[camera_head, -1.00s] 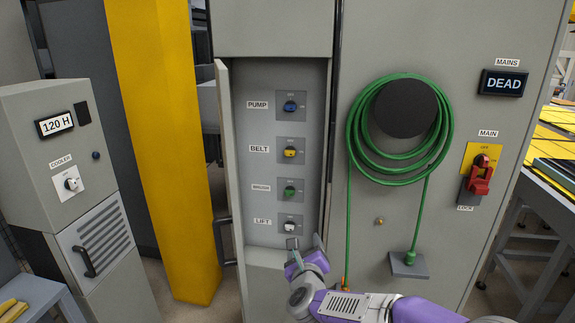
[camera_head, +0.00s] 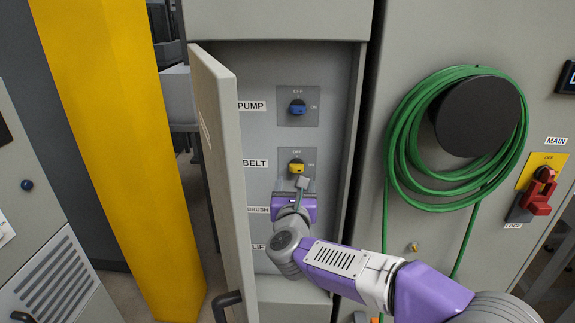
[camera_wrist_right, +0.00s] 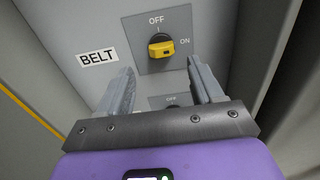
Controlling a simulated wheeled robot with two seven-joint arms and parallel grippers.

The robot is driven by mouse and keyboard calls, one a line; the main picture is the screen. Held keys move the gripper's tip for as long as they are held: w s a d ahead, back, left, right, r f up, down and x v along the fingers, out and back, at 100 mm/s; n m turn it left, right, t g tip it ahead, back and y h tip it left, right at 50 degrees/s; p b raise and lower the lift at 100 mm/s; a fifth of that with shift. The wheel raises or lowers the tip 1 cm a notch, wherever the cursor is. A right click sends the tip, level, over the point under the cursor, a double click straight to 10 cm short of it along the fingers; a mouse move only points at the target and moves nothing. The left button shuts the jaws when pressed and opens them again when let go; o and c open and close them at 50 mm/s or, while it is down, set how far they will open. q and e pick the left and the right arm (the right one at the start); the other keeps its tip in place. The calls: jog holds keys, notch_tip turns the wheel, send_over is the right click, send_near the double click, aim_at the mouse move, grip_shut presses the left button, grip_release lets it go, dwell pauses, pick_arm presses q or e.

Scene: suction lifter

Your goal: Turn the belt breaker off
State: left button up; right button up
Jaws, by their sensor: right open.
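The belt breaker has a yellow knob (camera_head: 296,166) on a grey plate beside the BELT label, inside the open cabinet. In the right wrist view its yellow grip (camera_wrist_right: 161,47) lies roughly crosswise, with OFF marked above and ON to the right. My right gripper (camera_head: 300,184) is just below the knob. In the right wrist view the gripper (camera_wrist_right: 160,80) is open, with its two fingers apart and nothing between them; the knob shows beyond the fingertips. My arm hides the brush and lift knobs in the head view. My left gripper is not in view.
The blue pump knob (camera_head: 297,107) sits above the belt knob. The cabinet door (camera_head: 222,160) stands open on the left, and the compartment's right wall is close to my arm. A green hose coil (camera_head: 403,140) and a red main switch (camera_head: 539,190) are to the right.

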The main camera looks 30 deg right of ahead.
aim_at(297, 171)
jog(key=shift+p+x, duration=0.35)
jog(key=shift+x, duration=2.8)
jog(key=c, duration=1.1)
jog(key=shift+o, duration=0.2)
